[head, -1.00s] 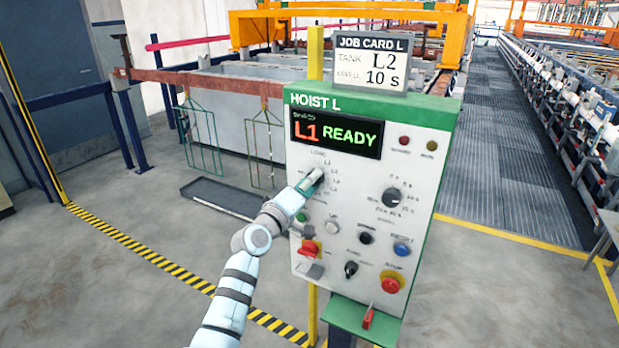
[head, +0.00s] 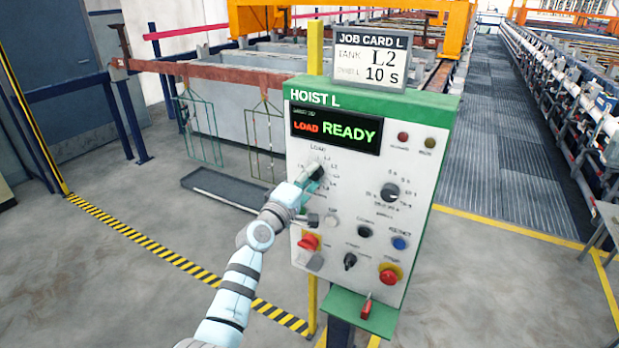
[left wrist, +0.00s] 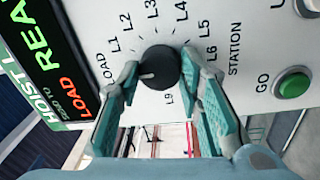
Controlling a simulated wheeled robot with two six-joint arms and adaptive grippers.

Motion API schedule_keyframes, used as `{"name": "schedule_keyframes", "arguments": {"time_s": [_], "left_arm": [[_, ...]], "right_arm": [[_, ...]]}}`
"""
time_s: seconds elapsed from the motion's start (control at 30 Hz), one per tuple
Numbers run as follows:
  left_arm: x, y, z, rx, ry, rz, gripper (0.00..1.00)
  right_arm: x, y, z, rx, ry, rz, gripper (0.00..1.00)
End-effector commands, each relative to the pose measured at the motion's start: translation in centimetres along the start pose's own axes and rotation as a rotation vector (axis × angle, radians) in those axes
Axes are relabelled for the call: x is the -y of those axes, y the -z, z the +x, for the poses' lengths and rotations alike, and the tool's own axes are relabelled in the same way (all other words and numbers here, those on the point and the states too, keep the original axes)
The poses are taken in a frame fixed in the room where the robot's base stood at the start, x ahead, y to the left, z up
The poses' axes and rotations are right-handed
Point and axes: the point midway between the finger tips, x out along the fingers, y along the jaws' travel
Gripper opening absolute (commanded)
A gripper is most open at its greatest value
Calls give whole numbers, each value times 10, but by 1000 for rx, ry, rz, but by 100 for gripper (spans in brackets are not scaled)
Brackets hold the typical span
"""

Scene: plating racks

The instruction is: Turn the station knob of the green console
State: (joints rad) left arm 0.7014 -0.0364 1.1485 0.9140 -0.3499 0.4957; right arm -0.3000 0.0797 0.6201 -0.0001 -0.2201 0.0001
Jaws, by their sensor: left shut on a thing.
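The green-topped console (head: 372,97), marked HOIST L, stands upright in the middle of the head view. Its station knob (left wrist: 158,62) is black and round, and its white pointer mark points left toward LOAD on the ring of labels from LOAD to L9. My left gripper (head: 308,180) is shut on the station knob, one finger on each side, and partly hides it in the head view. The display (head: 336,132) reads LOAD in red and READY in green. The job card (head: 370,63) on top reads TANK L2, 10 s. My right gripper is not in view.
A second black knob (head: 389,192) sits right of the station knob. Below are a red switch (head: 309,242), a blue button (head: 399,243) and a red stop button (head: 389,275). A green GO button (left wrist: 292,83) shows in the left wrist view.

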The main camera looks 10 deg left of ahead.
Motion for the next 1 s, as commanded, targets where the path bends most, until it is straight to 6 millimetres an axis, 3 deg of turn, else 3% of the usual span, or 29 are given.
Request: {"name": "schedule_keyframes", "arguments": {"time_s": [0.1,0.13,0.27,0.67,0.77,1.0], "left_arm": [[0,0,0,0,0,-2,5],[0,0,0,0,0,-2,34],[0,0,0,0,0,-1,53],[1,0,-9,0,-1,1,53],[1,0,-28,-1,-1,2,53],[2,0,-95,0,2,2,53]], "right_arm": [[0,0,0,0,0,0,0],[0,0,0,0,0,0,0],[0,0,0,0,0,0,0],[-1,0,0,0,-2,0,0],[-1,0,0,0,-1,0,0],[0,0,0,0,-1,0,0]]}}
